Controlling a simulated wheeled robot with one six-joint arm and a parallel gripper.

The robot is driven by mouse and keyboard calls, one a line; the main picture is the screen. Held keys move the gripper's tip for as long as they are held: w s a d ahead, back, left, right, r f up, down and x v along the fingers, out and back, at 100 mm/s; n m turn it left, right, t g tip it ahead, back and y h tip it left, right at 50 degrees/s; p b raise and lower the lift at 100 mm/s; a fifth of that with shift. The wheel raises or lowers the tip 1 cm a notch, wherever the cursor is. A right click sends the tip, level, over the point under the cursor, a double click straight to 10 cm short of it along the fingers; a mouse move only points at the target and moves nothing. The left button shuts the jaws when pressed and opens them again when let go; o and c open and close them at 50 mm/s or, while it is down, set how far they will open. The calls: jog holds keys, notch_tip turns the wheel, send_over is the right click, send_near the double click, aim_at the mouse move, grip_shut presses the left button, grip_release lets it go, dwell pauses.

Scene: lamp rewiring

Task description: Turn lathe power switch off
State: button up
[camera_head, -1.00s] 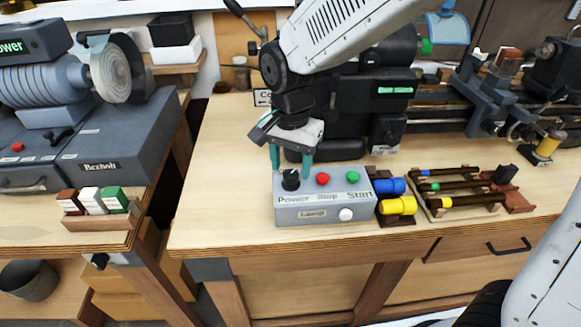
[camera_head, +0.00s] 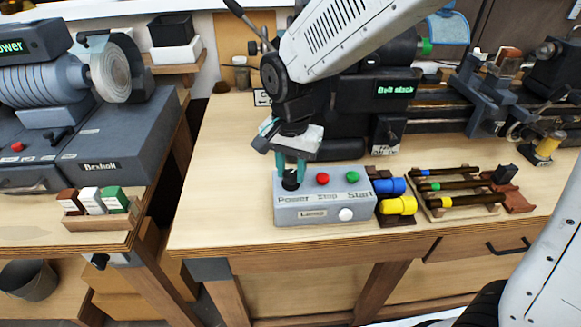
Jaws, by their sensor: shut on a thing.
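The grey control box (camera_head: 310,214) stands near the bench's front edge. Its top bears a black power knob (camera_head: 290,183) at the left, a red stop button (camera_head: 322,179) and a green start button (camera_head: 352,177). The box's front has a label and a white button (camera_head: 346,214). My gripper (camera_head: 290,174) points down over the power knob, its teal fingers shut on it, one at each side. The fingers hide part of the knob, so its pointer setting cannot be read.
The dark lathe (camera_head: 392,108) stands behind the box, with a lit green display (camera_head: 396,90). Blue and yellow cylinders (camera_head: 398,205) sit close at the box's right, beside a rack of tools (camera_head: 455,190). The bench left of the box is clear.

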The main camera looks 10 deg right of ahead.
jog(key=n, duration=0.4)
jog(key=shift+n, duration=0.3)
jog(key=n, duration=0.9)
jog(key=shift+n, duration=1.8)
jog(key=o, duration=1)
